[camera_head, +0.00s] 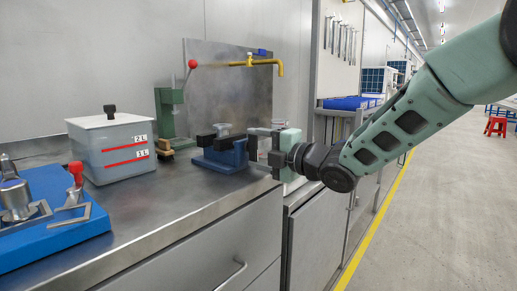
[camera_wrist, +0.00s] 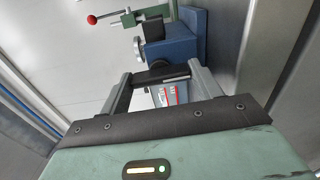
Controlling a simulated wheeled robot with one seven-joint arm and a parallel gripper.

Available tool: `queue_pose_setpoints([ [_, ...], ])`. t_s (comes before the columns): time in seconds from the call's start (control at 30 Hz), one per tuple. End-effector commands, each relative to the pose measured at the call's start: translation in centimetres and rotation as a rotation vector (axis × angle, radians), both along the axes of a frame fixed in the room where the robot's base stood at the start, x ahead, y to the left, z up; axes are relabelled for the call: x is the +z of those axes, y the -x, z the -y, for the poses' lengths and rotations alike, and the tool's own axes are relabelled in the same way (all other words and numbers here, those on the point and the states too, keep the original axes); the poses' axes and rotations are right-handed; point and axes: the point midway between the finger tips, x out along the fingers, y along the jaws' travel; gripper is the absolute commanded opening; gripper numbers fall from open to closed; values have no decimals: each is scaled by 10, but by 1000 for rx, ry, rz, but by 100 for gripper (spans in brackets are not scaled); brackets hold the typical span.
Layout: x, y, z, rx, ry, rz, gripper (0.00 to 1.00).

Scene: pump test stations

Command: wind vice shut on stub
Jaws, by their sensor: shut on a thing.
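The blue vice (camera_head: 222,158) stands on the steel bench near its right end, with dark jaws on top. A short grey piece (camera_head: 222,129), apparently the stub, sits between the jaws; whether both jaws touch it I cannot tell. In the wrist view the vice's blue body (camera_wrist: 186,38) is beyond my fingers. My gripper (camera_head: 264,144) is at the right-hand end of the vice. It is shut on the vice's dark handle bar (camera_wrist: 162,74), which spans between the fingers in the wrist view (camera_wrist: 163,84). The fingers partly hide the screw end.
A green stand (camera_head: 170,112) with a red-knobbed lever is behind the vice. A yellow pipe (camera_head: 255,62) crosses above. A grey lidded tank (camera_head: 112,148) and a blue fixture (camera_head: 50,215) stand to the left. The bench front (camera_head: 190,215) is clear.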

Motion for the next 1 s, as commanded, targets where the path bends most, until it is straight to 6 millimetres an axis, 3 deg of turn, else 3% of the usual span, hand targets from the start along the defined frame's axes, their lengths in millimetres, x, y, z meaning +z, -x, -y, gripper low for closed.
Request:
queue_pose_setpoints([
  [1.0, 1, 0, 1, -3, -594, -767, 41],
])
